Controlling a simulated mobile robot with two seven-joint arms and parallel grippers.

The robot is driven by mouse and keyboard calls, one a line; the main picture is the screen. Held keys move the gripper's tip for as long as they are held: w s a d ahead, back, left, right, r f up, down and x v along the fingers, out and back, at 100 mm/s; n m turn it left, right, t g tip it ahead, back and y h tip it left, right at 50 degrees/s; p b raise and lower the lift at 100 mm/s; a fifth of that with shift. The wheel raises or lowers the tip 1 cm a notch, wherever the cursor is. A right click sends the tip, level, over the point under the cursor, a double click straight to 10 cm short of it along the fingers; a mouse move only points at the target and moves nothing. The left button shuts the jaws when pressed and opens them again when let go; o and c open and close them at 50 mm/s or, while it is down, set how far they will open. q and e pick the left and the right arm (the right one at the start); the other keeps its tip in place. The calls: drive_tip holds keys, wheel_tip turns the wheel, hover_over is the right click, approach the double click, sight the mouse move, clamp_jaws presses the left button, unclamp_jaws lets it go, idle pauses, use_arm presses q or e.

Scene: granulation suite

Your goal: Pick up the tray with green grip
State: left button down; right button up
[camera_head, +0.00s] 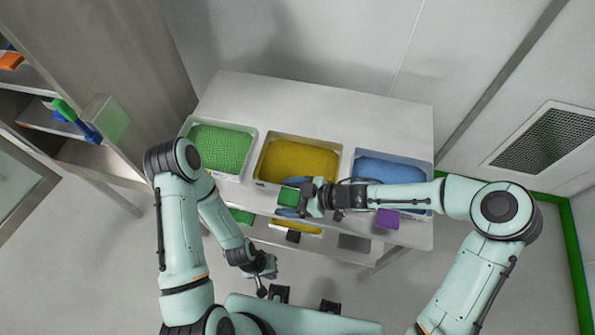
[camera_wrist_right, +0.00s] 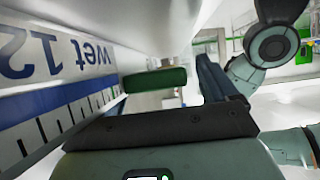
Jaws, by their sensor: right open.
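The green grip (camera_head: 288,197) is a small green block at the front of the middle tray (camera_head: 257,171), which holds yellow granules. My right gripper (camera_head: 297,197) is at this grip, open, with one blue finger on its near side. The other finger is hard to make out. The green grip also shows ahead of the gripper in the right wrist view (camera_wrist_right: 155,80), beside a white wall labelled "wet 12". I cannot tell whether the fingers touch it. My left gripper (camera_head: 264,270) hangs low in front of the table, away from the trays; its jaws are too small to read.
A tray of green granules (camera_head: 251,146) stands left and a tray of blue granules (camera_head: 431,176) right on the white table (camera_head: 290,92). A purple block (camera_head: 387,219) sits before the blue one. More items show on the lower shelf. A cabinet (camera_head: 125,65) stands left.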

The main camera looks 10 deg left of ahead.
drive_tip(key=shift+w, duration=0.1)
drive_tip(key=shift+r, duration=0.1)
drive_tip(key=c, duration=1.3)
